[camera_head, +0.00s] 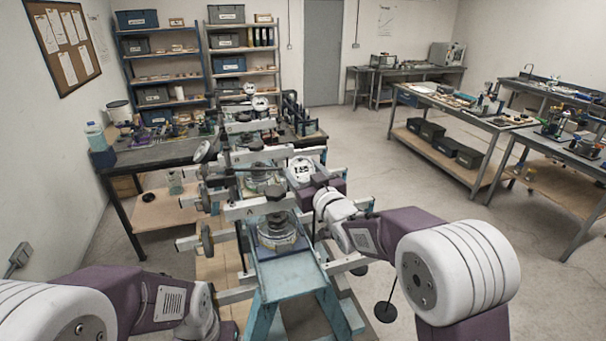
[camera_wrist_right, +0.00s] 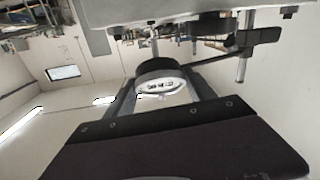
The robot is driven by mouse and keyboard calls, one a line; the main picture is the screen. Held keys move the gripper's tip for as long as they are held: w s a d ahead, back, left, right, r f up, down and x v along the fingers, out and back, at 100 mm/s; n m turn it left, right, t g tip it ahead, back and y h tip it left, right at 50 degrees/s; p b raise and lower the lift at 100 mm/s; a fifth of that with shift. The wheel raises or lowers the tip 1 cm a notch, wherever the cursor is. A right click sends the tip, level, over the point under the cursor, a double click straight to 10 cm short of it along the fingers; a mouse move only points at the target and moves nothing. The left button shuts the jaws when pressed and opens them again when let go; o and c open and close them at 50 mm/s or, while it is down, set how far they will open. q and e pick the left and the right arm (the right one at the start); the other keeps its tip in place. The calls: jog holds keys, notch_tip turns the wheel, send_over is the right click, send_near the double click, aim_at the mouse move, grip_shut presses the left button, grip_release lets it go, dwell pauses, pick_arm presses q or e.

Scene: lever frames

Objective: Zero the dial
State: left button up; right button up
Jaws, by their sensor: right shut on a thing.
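A row of lever frames (camera_head: 283,268) in pale blue and white metal runs away from me down the middle of the head view. A white round dial face with dark marks (camera_head: 301,168) shows on the near frame, just beyond my right gripper (camera_head: 310,187). In the right wrist view, the gripper's two fingers (camera_wrist_right: 160,95) are shut on a short black cylinder with a white marked face, the dial (camera_wrist_right: 160,88). The marks are too small to read. In the head view the fingertips are mostly hidden.
Dark round knobs (camera_head: 275,193) and white bars stick out from the frames close to my right arm. A dark workbench (camera_head: 150,152) stands behind at left, and benches (camera_head: 440,110) stand at right. The floor between the frames and the right benches is mostly clear.

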jog(key=shift+w+d+n+y, duration=0.15)
jog(key=shift+n+y, duration=0.25)
jog(key=shift+n, duration=0.4)
jog(key=shift+r+n+g+y+p, duration=0.25)
jog(key=shift+n+g+y+p, duration=0.5)
jog(key=shift+n, duration=0.45)
jog(key=shift+n+g+y, duration=0.25)
jog(key=shift+n, duration=0.15)
jog(key=shift+f+n+g, duration=0.2)
jog(key=shift+n+g, duration=0.1)
jog(key=o, duration=1.4)
